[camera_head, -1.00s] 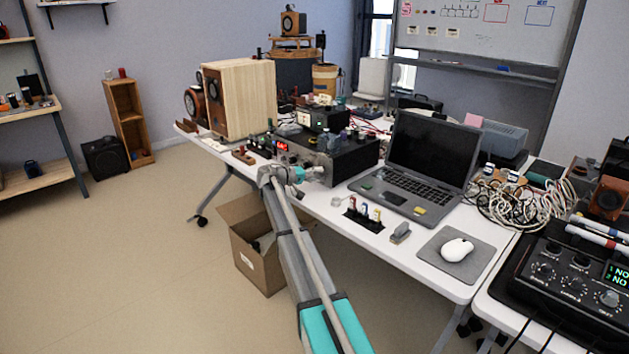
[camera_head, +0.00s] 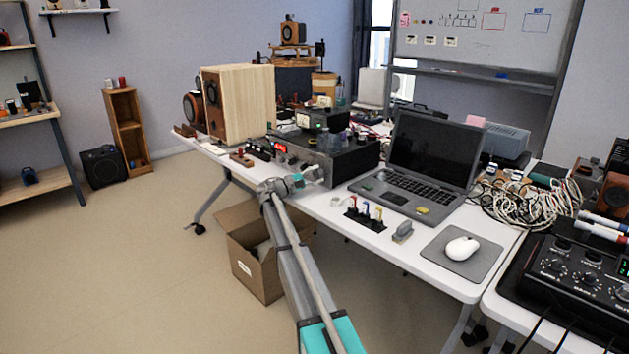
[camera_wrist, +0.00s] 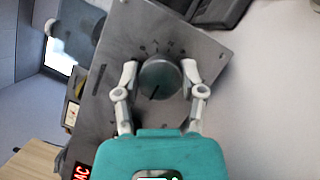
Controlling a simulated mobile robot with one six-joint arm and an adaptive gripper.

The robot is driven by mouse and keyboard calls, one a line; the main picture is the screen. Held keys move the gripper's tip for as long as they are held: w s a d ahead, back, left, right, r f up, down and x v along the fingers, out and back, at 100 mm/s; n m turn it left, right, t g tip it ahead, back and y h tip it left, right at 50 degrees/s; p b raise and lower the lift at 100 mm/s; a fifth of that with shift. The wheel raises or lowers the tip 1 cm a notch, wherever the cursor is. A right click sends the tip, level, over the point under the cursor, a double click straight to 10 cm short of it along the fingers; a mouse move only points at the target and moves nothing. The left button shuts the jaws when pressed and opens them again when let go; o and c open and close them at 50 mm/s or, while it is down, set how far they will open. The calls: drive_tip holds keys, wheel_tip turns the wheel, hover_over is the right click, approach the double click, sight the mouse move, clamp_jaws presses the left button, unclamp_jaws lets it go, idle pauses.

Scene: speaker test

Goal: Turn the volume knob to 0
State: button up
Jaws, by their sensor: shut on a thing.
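The volume knob (camera_wrist: 160,80) is a round, dark grey-green dial with a dark pointer line, on the grey front panel (camera_wrist: 112,100) of an amplifier. Marks sit around it on the panel. In the wrist view my gripper (camera_wrist: 159,76) has one white finger on each side of the knob and is shut on it. The pointer line points down and slightly left in that view. In the head view the black amplifier (camera_head: 345,160) stands on the white table, and my gripper (camera_head: 312,176) is at its front face. The knob is hidden there by the gripper.
A laptop (camera_head: 430,150) stands right of the amplifier. A large wooden speaker (camera_head: 245,100) stands to the left. Small coloured connectors (camera_head: 365,210) and a mouse (camera_head: 460,248) lie on the white table (camera_head: 325,212). An open cardboard box (camera_head: 250,265) is on the floor below.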

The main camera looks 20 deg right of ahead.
drive_tip(key=shift+s+d+f+n, duration=0.1)
drive_tip(key=shift+n, duration=0.5)
drive_tip(key=shift+t, duration=0.4)
drive_tip(key=o, duration=0.9)
drive_tip(key=shift+o, duration=1.1)
